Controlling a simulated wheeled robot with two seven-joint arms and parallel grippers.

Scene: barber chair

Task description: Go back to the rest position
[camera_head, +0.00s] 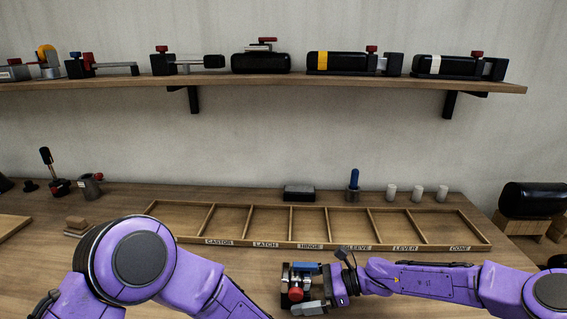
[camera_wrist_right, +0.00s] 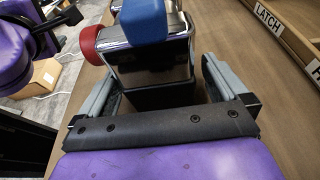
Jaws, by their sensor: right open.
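A small chrome and black device with a blue top part and a red knob (camera_head: 296,282) stands on the table in front of the divided tray. My right gripper (camera_head: 312,287) is at this device, its arm coming in from the right. In the right wrist view the device (camera_wrist_right: 150,55) stands between the two grey fingers of the open gripper (camera_wrist_right: 158,82). Gaps show beside it, mainly on the right. My left arm's purple links show at lower left in the head view, but its gripper is out of the picture.
The wooden tray (camera_head: 330,245) has labelled, empty compartments. Behind it stand a dark block (camera_head: 299,192), a blue-handled tool (camera_head: 354,180) and white cylinders (camera_head: 417,193). A wall shelf (camera_head: 215,82) holds several devices. A black roll (camera_head: 532,198) rests on a wooden stand at right.

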